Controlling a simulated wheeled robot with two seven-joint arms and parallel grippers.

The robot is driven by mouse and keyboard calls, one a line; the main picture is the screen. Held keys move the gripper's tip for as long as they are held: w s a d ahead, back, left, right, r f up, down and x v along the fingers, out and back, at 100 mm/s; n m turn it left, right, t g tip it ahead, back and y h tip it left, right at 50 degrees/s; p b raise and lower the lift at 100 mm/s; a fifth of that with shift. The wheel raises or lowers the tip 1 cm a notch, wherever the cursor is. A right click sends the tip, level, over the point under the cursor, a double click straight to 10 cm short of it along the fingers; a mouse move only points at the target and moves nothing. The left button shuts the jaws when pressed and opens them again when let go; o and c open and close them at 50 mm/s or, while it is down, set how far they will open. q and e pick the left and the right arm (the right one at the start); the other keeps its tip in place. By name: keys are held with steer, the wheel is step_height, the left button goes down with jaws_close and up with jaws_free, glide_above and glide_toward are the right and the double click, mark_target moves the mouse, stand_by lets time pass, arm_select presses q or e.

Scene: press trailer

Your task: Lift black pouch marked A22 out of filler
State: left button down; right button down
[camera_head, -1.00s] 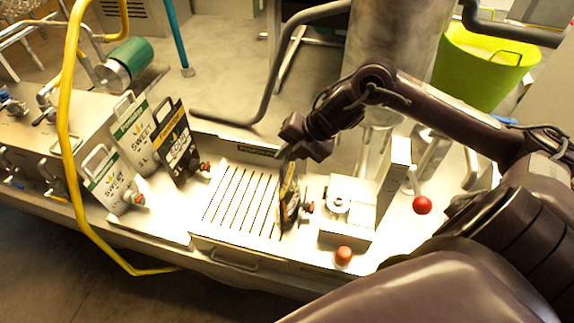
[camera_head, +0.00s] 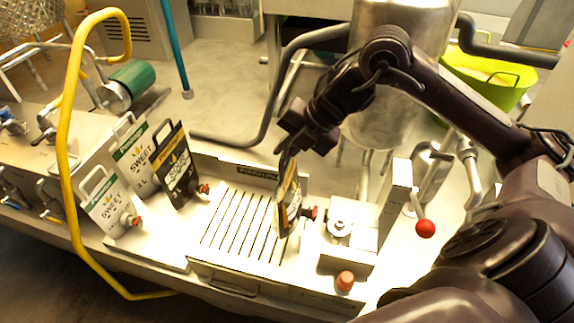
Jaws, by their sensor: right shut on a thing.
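A black pouch (camera_head: 288,203) with an orange and white label and a red tap hangs upright from my right gripper (camera_head: 288,148). The gripper is shut on its top. The pouch is seen nearly edge-on, just left of the filler (camera_head: 347,240), a pale block with a round metal nozzle. Its lower end is over the right side of the slotted drip tray (camera_head: 212,228) and looks slightly raised. I cannot read a mark A22 on it. My left gripper is not in view.
At left stand two white pouches (camera_head: 103,204) (camera_head: 133,158) and another black pouch (camera_head: 176,172). A yellow hose (camera_head: 66,130) loops at far left. A red-knobbed lever (camera_head: 425,228) and an orange button (camera_head: 345,281) flank the filler. A steel tank (camera_head: 395,120) stands behind.

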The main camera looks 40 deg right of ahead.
step_height(320, 180, up, 10)
steer(key=p, duration=0.3)
steer(key=shift+w+r+p, duration=0.1)
steer(key=shift+r+p, duration=0.15)
steer(key=shift+p, duration=0.15)
steer(key=shift+r+p, duration=0.4)
steer(key=shift+r, duration=0.25)
steer(key=shift+f, duration=0.1)
